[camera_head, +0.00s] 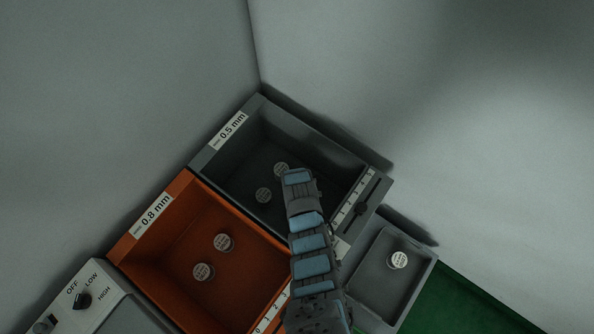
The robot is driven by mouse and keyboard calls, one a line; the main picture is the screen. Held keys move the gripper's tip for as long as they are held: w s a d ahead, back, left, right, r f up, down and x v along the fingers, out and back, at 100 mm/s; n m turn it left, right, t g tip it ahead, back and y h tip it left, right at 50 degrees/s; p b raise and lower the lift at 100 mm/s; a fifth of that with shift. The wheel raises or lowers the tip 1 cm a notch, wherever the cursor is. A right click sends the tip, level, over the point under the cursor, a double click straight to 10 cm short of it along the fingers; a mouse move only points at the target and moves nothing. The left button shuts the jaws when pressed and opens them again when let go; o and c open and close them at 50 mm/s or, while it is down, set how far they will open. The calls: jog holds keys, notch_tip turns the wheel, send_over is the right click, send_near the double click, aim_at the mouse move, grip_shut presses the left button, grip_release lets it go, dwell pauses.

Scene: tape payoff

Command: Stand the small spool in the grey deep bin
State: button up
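The grey deep bin (318,148), labelled 0.5 mm, stands near the wall corner. Two small round pieces with pale printed tops, apparently small spools, show inside it: one (263,195) is in the clear, and another (280,169) is right beside the end of my arm. My gripper (297,178) reaches over the grey bin from the bottom of the picture. I see it from above and behind, so its fingertips and anything between them are hidden. A similar pale-topped piece (398,259) is in the small grey tray (372,285) at right.
An orange bin (150,247), labelled 0.8 mm, adjoins the grey bin and holds two similar round pieces (224,242). A numbered slider strip (355,207) edges the grey bin. A control box with a knob (82,300) is at lower left, a green surface (470,305) at lower right.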

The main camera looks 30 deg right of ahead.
jog(key=shift+f, duration=0.4)
jog(key=shift+f, duration=0.1)
jog(key=shift+f, duration=0.1)
jog(key=o, duration=1.3)
jog(key=shift+c, duration=0.2)
jog(key=shift+a+r+p, duration=0.1)
jog(key=shift+r+p, duration=1.6)
jog(key=shift+r, duration=4.55)
